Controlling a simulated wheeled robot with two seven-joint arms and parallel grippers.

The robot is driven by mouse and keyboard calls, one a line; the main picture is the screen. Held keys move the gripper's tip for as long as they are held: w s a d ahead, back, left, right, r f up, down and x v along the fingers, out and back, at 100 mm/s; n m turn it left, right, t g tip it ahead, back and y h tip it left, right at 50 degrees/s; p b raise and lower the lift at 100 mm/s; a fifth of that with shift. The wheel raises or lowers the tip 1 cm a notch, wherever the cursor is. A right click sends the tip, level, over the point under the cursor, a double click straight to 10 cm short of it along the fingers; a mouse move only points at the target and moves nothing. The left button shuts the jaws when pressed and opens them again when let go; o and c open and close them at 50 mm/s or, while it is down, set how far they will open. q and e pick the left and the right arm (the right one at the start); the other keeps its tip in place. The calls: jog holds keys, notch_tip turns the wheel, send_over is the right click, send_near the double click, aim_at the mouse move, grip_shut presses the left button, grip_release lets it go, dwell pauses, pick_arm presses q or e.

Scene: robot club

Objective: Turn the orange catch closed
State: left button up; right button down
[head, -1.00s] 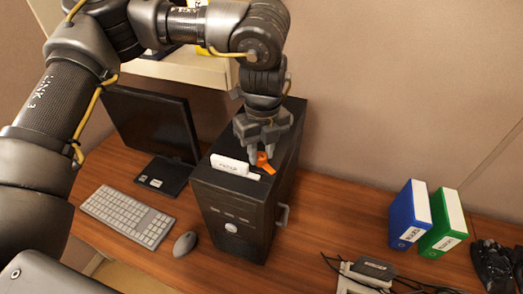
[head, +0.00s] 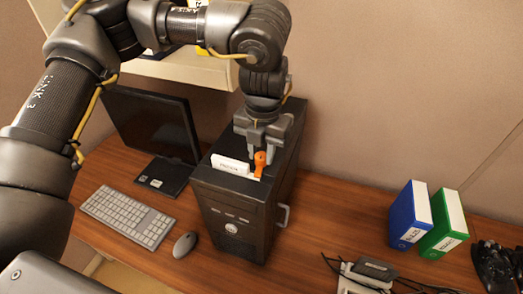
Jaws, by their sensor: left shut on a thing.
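The orange catch (head: 260,163) is on top of the black computer tower (head: 240,200), at the right end of a white labelled piece (head: 230,166) set in the tower's top. My left gripper (head: 262,152) points down from above and is shut on the catch. The catch's orange end sticks up and toward the front between the fingers. Part of it is hidden by the gripper. My right gripper is not in view.
A monitor (head: 150,125), keyboard (head: 128,215) and mouse (head: 185,244) are left of the tower. Blue (head: 410,215) and green (head: 443,225) binders stand at the right. A shelf (head: 185,68) hangs behind my arm. Desk between tower and binders is clear.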

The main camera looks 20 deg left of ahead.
aim_at(263, 156)
pick_arm(q)
jog(key=shift+w+r+m, duration=0.1)
jog(key=shift+r+m, duration=0.05)
jog(key=shift+m, duration=0.65)
jog(key=o, duration=0.7)
notch_tip(263, 156, up, 11)
jog(key=b, duration=0.2)
jog(key=shift+d, duration=0.2)
